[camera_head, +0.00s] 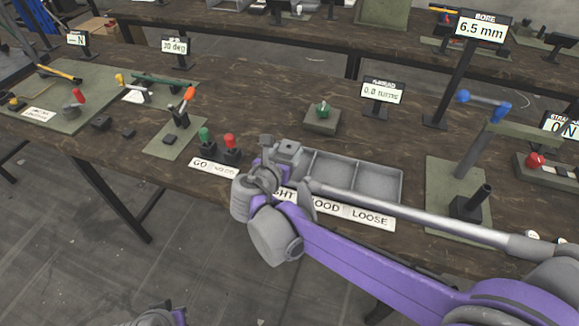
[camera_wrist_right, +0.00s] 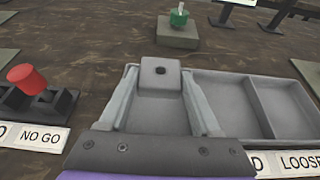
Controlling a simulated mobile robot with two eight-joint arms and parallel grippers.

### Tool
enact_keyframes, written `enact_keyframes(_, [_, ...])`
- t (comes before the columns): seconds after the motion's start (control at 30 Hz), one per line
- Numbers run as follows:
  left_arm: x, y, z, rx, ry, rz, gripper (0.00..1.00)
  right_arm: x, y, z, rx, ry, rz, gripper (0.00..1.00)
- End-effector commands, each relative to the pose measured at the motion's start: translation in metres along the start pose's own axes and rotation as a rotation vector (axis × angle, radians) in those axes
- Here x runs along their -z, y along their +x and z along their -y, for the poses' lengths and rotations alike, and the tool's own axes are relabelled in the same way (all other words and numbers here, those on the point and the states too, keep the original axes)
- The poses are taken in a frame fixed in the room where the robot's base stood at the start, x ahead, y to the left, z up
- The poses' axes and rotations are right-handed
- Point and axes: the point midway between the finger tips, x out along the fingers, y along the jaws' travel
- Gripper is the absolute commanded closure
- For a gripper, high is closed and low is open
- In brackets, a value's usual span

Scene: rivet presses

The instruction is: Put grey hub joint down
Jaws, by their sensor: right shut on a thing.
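My right gripper (camera_head: 277,156) is over the left end of a grey three-compartment tray (camera_head: 402,187). In the right wrist view, its two fingers (camera_wrist_right: 160,78) are shut on the grey hub joint (camera_wrist_right: 160,70), a block with a dark hole in its top. The hub joint (camera_head: 289,147) is at the far side of the left compartment; I cannot tell whether it touches the tray. The middle and right compartments look empty. Labels in front read GOOD and LOOSE; the left one is partly hidden by my arm. A bit of my left arm shows at the bottom edge, its jaws unclear.
Left of the tray stand a green and a red plunger (camera_head: 231,145) with a GO / NO GO label (camera_head: 212,168). Behind it is a green-knobbed block (camera_head: 322,117). A lever press (camera_head: 468,165) stands to the right. Bare wood lies behind the tray.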

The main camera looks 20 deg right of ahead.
Motion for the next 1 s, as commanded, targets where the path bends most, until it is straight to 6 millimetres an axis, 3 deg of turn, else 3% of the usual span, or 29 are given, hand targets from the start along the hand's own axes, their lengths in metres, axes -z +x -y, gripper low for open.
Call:
enact_keyframes(0.43, [-0.006, 0.013, 0.0, 0.0, 0.0, 0.005, 1.0, 0.046, 0.019, 0.0, 0.001, 0.0, 0.0, 0.9])
enact_keyframes(0.8, [-0.007, 0.015, 0.0, 0.0, 0.0, 0.005, 1.0, 0.05, 0.021, 0.0, 0.001, 0.0, 0.0, 0.9])
enact_keyframes(0.83, [-0.006, 0.015, 0.0, 0.0, 0.0, 0.005, 1.0, 0.049, 0.021, 0.0, 0.001, 0.0, 0.0, 0.32])
enact_keyframes(1.0, [-0.006, 0.014, 0.0, 0.0, 0.0, 0.005, 1.0, 0.049, 0.02, 0.0, 0.0, 0.0, 0.0, 0.06])
